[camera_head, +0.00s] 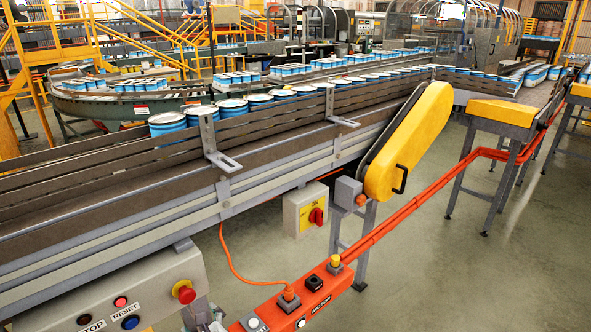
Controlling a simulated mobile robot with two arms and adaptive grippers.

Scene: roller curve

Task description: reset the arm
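Neither of my grippers nor my arms shows in the head view. No separate arm can be made out. A grey control box (160,275) at the lower left carries labels reading STOP and RESET. A blue button (130,322) and a small red button (120,302) sit by the RESET label (125,311). A red emergency knob (184,291) on a yellow base is at the box's right side.
A long conveyor (110,210) carries several blue cans (168,122) across the view. A yellow belt guard (408,140) and an orange rail (430,190) stand in front. A yellow switch box (305,208) hangs below. Grey floor (500,270) is open at the lower right.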

